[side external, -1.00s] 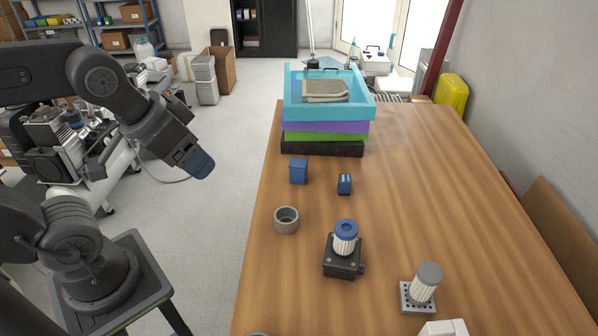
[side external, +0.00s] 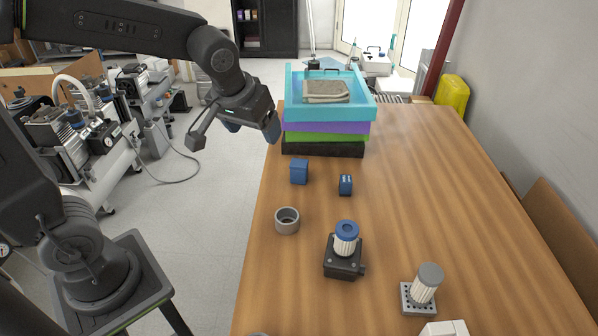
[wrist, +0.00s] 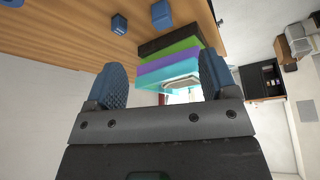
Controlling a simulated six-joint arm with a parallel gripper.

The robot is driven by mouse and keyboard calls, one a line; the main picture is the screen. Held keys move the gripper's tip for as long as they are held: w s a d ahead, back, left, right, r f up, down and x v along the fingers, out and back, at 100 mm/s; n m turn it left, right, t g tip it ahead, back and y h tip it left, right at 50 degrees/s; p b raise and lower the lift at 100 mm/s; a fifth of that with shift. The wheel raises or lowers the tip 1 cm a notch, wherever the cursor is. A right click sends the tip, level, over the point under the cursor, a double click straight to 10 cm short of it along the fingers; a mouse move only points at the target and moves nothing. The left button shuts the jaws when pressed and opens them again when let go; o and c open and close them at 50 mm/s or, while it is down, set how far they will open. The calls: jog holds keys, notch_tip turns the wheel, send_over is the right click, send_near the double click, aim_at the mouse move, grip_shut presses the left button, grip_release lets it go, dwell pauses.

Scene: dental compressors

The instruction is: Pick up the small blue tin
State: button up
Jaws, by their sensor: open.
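Two blue items stand on the wooden table in the side external view. One is a plain blue box-shaped item (side external: 299,172). The other is a smaller blue tin (side external: 345,185) with a pale marking, to its right and slightly nearer the camera. Two blue items also show at the top of the wrist view, but I cannot firmly tell which is which. My gripper (side external: 252,126) is open and empty, its blue fingers spread. It is raised by the left table edge, up and left of both items. In the wrist view, its open fingers (wrist: 166,82) frame the tray stack.
Stacked trays (side external: 325,132), teal on top, stand behind the blue items. A grey ring (side external: 287,221), a black block with a blue-capped filter (side external: 344,255) and a grey-capped filter on a perforated base (side external: 422,290) stand nearer. The table's right side (side external: 440,180) is largely clear.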

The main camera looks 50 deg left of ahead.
aim_at(298, 165)
jog(key=w+a+f+n, duration=0.1)
jog(key=w+f, duration=0.3)
jog(key=f, duration=0.1)
jog(key=w+a+f+n, duration=0.1)
jog(key=w+f, duration=0.4)
jog(key=f, duration=0.1)
jog(key=w+a+f+n+g+y, duration=0.1)
jog(key=w+f, duration=0.4)
jog(key=f, duration=0.1)
jog(key=shift+w+a, duration=0.1)
jog(key=shift+a, duration=0.05)
jog(key=shift+a+x, duration=0.1)
jog(key=shift+x, duration=1.4)
jog(key=shift+a+x, duration=0.15)
jog(key=shift+x, duration=1.35)
jog(key=shift+r, duration=0.1)
jog(key=c, duration=1)
